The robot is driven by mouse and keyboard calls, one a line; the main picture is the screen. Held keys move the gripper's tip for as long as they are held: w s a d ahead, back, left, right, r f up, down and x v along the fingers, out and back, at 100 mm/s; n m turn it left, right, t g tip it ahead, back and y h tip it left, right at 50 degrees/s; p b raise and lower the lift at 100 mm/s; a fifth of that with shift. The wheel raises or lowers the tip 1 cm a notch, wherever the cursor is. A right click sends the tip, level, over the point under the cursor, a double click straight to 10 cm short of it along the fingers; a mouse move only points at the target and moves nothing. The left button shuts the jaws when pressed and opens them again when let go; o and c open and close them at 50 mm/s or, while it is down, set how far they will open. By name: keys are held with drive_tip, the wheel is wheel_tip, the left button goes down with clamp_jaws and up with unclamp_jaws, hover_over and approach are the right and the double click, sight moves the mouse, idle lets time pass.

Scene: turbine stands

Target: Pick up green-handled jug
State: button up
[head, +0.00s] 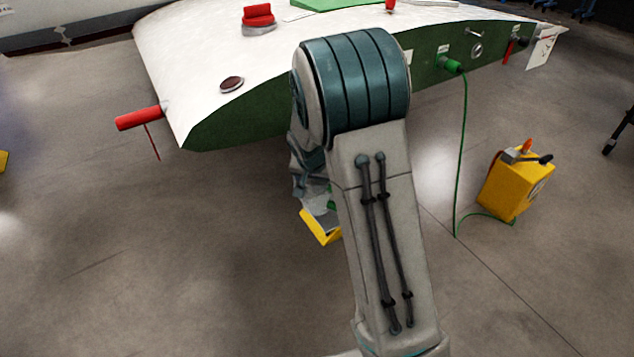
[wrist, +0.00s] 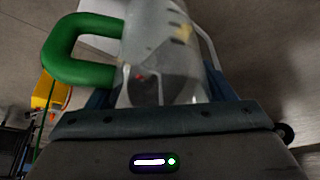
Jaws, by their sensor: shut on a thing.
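The green-handled jug (wrist: 165,50) has a greyish, see-through body and a thick green loop handle (wrist: 52,48) on its left side in the wrist view. My gripper (wrist: 160,95) is shut on the jug's body, with a dark blue finger on each side. The lower part of the jug in that view is hidden behind the gripper's housing. In the head view my arm hides most of the gripper, and only a bit of the jug (head: 319,203) with some green shows left of the forearm.
A large white-topped, green-sided wing-like body (head: 200,60) spans the back, with a red handle (head: 139,118) sticking out at left. A yellow box (head: 516,185) stands on the floor at right, joined by a green cable. A yellow-edged item (head: 319,228) shows below the jug. The front-left floor is clear.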

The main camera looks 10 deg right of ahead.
sight(313, 184)
drive_tip(key=s+a, duration=0.4)
drive_tip(key=s, duration=0.4)
drive_tip(key=s+a, duration=0.4)
drive_tip(key=s, duration=0.4)
drive_tip(key=shift+a, duration=0.15)
drive_tip(key=shift+w, duration=0.1)
drive_tip(key=w+d, duration=0.2)
drive_tip(key=w, duration=0.2)
drive_tip(key=w+d, duration=0.2)
drive_tip(key=w, duration=0.2)
drive_tip(key=w+d, duration=0.3)
drive_tip(key=w, duration=0.2)
drive_tip(key=shift+w+d+f, duration=0.1)
drive_tip(key=shift+w+d, duration=0.25)
drive_tip(key=shift+w, duration=0.4)
drive_tip(key=shift+w+d+f, duration=0.1)
drive_tip(key=shift+w+d, duration=0.2)
drive_tip(key=shift+w, duration=0.4)
drive_tip(key=shift+b, duration=0.3)
drive_tip(key=shift+f+b, duration=0.3)
drive_tip(key=o, duration=1.1)
drive_tip(key=shift+r, duration=0.1)
